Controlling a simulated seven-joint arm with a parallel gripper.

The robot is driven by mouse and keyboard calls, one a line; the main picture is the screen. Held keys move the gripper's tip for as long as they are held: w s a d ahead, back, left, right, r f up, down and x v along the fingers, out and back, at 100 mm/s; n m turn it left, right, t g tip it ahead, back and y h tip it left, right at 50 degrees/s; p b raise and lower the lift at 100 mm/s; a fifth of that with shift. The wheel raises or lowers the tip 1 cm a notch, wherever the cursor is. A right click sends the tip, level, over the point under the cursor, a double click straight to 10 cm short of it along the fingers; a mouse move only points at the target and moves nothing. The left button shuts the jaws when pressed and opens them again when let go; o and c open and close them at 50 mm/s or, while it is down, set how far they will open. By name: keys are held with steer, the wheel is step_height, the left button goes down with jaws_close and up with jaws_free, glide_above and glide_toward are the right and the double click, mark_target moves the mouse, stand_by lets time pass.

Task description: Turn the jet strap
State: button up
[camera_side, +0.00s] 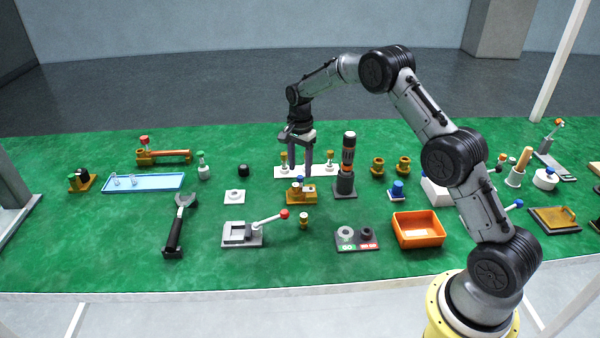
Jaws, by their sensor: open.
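No part in view is labelled as the jet strap, and I cannot tell for sure which one it is. A white strip (321,173) with two small posts with yellow tops lies at the middle of the green table. My gripper (301,172) points straight down at this strip, between its two posts. Its two fingers are apart, and I see nothing held between them. The fingers hide part of the strip, and I cannot tell whether they touch it. A brown bar with a red knob (165,156) stands at the back left.
A dark cylinder with orange bands (348,155) stands upright close right of my gripper. A brass block with a blue knob (301,192) sits just in front. An orange bin (418,229) and a red-knobbed lever fixture (243,233) are nearer the front. Bare green table (110,235) lies front left.

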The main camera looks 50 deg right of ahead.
steer(key=shift+f, duration=1.4)
steer(key=shift+c, duration=0.2)
jaws_close()
